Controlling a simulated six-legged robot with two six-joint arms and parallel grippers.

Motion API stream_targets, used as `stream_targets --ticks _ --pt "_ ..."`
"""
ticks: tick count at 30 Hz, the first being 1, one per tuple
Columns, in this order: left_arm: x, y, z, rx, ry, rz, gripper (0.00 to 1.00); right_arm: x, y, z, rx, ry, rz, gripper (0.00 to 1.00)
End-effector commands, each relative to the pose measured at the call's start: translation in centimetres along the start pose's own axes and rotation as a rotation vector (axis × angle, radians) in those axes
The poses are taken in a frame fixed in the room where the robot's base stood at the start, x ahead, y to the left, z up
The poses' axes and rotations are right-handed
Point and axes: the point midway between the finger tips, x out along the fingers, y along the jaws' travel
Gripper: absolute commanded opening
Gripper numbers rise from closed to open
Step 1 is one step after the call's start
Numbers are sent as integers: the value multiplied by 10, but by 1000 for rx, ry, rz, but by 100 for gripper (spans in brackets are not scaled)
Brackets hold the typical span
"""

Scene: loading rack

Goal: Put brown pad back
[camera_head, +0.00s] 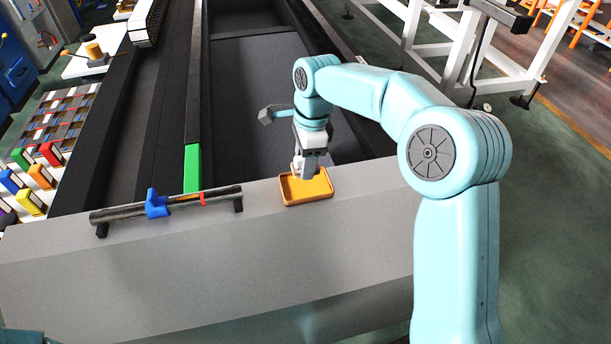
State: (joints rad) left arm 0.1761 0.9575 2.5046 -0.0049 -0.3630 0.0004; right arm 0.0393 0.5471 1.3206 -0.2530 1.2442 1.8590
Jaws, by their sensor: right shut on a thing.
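My right gripper (309,172) points down over an orange-yellow tray (291,203) on the grey ledge. It is shut on a small yellowish-brown piece (297,173), which I take for the brown pad. Most of the piece is hidden by the jaws, and I cannot tell whether it touches the tray's floor. The tray is shallow with a raised rim. My left gripper is not in view.
A dark bar (108,213) with a blue clip (156,203) and a red mark lies along the ledge (260,260), left of the tray. Coloured blocks (41,176) stand at the far left. The front of the ledge is clear.

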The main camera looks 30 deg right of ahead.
Motion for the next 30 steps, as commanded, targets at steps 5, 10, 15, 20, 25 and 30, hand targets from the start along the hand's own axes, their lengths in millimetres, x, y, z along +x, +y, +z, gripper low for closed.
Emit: stream_targets --ticks 5,10,15,20,25,30 --pt "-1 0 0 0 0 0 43 19 1 -3 -1 0 3 23" --pt "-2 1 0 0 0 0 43 44 1 -6 0 0 3 23" --pt "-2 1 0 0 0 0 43 48 0 -6 -1 -1 -1 23" --pt "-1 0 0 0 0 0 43 49 0 -6 -1 -1 0 23" --pt "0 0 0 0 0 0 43 52 0 -7 -1 0 0 58" --pt "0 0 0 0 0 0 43 52 0 -7 -1 0 0 58"
